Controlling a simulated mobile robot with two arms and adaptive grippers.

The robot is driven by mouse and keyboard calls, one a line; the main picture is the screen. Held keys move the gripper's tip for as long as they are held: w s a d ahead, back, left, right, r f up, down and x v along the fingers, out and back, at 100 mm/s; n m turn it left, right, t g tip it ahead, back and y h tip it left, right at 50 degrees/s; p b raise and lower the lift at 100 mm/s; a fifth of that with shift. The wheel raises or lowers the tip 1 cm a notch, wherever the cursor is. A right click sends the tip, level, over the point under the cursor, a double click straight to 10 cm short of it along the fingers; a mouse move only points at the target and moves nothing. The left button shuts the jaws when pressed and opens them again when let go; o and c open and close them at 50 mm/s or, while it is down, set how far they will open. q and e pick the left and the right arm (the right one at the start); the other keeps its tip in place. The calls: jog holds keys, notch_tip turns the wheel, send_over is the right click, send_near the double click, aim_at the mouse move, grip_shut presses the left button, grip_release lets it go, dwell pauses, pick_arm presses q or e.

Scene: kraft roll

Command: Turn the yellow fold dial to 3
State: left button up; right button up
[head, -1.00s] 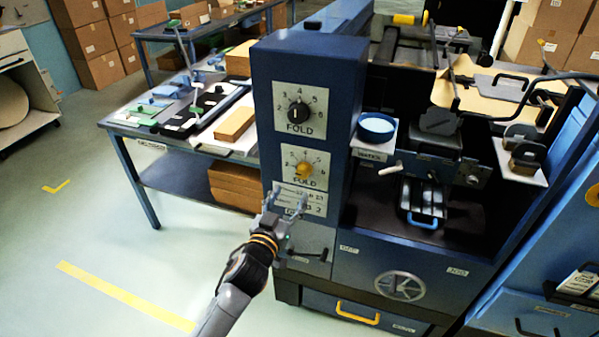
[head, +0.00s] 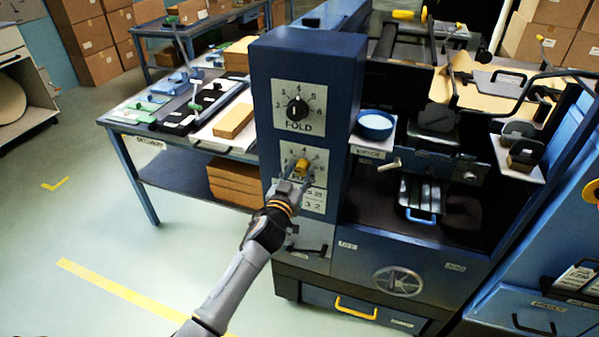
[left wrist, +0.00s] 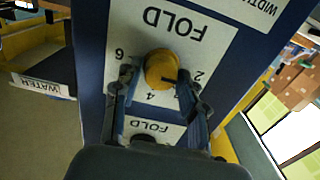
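The yellow fold dial (head: 302,165) sits on a white plate on the front of the blue machine column. In the left wrist view the dial (left wrist: 160,68) appears upside down, with 6, 4 and 2 readable around it. A dark mark shows near its edge; I cannot tell which number it points at. My left gripper (head: 302,171) is at the dial. In the left wrist view its open fingers (left wrist: 158,80) stand on both sides of the dial, with a gap at the left finger; contact at the right finger is unclear. My right gripper is not in view.
A black dial (head: 297,108) on a similar FOLD plate is above the yellow one. A blue bowl (head: 375,125) stands on a small shelf right of the column. A side table (head: 180,146) is at left. Open floor (head: 120,240) lies in front.

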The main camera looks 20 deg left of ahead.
pick_arm(q)
jog(key=c, duration=0.6)
jog(key=shift+m, duration=0.3)
jog(key=m, duration=0.3)
jog(key=shift+d+f+m, duration=0.1)
jog(key=shift+d+m, duration=0.05)
jog(key=shift+m, duration=2.35)
jog(key=o, duration=1.1)
jog(key=shift+o, duration=0.2)
